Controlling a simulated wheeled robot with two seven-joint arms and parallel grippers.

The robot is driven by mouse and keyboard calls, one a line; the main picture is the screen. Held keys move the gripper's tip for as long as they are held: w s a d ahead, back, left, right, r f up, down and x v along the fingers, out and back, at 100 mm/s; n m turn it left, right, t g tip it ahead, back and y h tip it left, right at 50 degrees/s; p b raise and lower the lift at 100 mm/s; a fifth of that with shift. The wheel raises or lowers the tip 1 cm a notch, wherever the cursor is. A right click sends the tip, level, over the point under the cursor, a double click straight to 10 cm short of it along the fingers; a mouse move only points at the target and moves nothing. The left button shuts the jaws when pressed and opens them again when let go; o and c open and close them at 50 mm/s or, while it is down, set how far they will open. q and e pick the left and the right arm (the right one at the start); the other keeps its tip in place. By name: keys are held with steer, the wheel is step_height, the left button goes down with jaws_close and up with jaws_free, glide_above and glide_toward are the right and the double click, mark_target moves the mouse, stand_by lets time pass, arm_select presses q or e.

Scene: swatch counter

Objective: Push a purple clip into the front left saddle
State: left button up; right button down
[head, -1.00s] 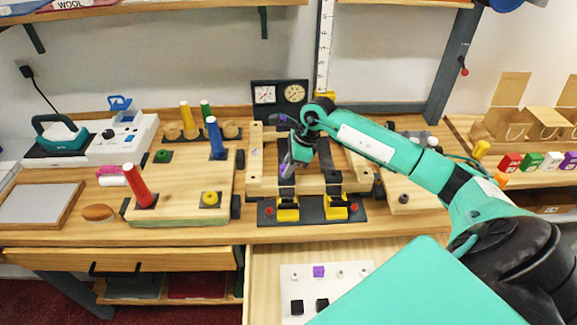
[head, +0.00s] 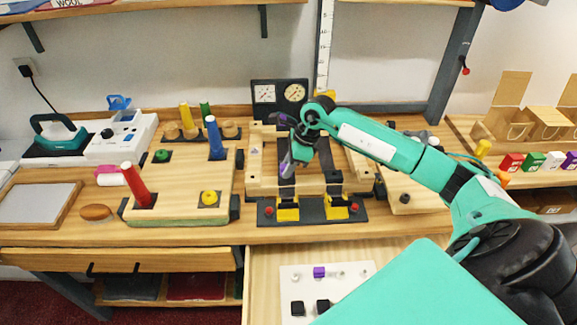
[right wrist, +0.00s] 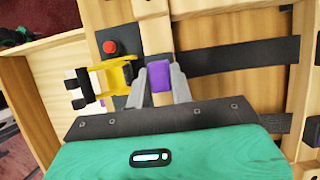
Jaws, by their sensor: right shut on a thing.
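My right gripper (head: 287,172) is over the front left part of the wooden frame, behind the left yellow clamp. In the right wrist view its two grey fingers (right wrist: 160,88) are shut on a purple clip (right wrist: 160,78), which sits between their tips. The clip is over or at the dark strip (right wrist: 240,54) beside the yellow clamp (right wrist: 116,75). The saddle under it is hidden by the fingers and clip, so I cannot tell whether the clip is seated. My left gripper is in no view.
The left yellow clamp (head: 288,212) and right yellow clamp (head: 337,211) stand on a dark base with red knobs. Another purple piece (head: 319,272) lies on the white panel (head: 350,268) in the open drawer. A pegboard with a red post (head: 136,186) stands to the left.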

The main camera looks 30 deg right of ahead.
steer(key=shift+f+b, duration=0.35)
stand_by(0.4)
steer(key=c, duration=0.8)
jaws_free()
steer(key=shift+c, duration=0.2)
steer(key=shift+r, duration=0.1)
steer(key=shift+r+p, duration=1.1)
steer(key=shift+r, duration=1.85)
